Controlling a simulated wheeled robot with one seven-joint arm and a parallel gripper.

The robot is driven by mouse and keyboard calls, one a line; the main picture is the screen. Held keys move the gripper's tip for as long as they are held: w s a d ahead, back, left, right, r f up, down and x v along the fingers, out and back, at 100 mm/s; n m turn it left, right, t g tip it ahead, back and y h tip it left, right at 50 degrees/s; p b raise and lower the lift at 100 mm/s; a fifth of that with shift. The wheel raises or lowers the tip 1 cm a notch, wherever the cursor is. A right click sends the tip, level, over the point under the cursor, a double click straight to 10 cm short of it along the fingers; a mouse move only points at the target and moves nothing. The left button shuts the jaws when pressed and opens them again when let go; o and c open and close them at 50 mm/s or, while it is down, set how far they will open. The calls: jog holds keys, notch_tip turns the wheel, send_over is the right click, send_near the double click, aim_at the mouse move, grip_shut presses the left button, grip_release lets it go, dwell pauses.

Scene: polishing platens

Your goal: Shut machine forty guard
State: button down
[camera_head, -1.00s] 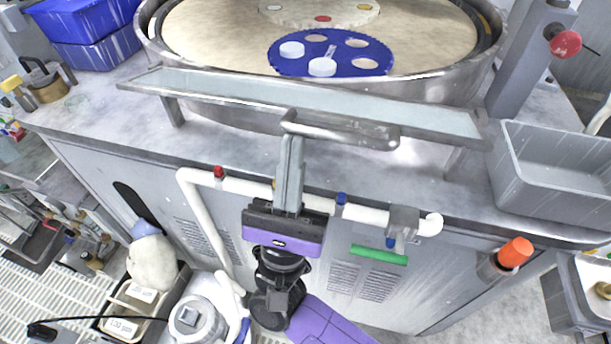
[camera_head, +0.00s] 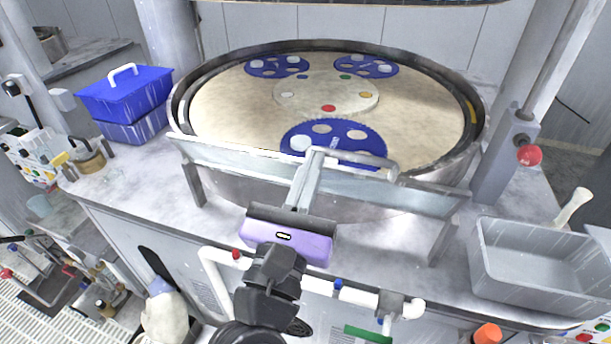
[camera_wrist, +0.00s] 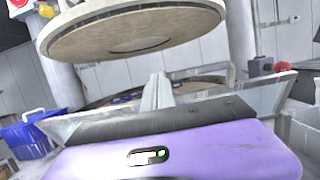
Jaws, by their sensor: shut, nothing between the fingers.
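The guard (camera_head: 431,194) is a clear panel with a metal frame, along the front of the round polishing basin. It is tilted, its upper edge at about the basin rim, and it also shows in the wrist view (camera_wrist: 262,92). Its bar handle (camera_head: 385,172) is near the upper middle, partly hidden by my fingers. My gripper (camera_head: 316,160) is shut and empty, with its fingers reaching up across the guard's front at the handle. I cannot tell exactly where they touch. In the wrist view the fingers (camera_wrist: 157,88) point at the panel's middle.
The basin (camera_head: 207,112) holds blue carriers with white discs. An upper platen (camera_wrist: 125,35) hangs above. A blue lidded bin (camera_head: 125,100) stands left, a grey tray (camera_head: 520,285) right. White pipe (camera_head: 350,293) runs along the cabinet front below my gripper.

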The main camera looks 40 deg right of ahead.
jog(key=x, duration=0.4)
jog(key=shift+r, duration=0.35)
jog(key=shift+x, duration=1.15)
jog(key=shift+f, duration=0.1)
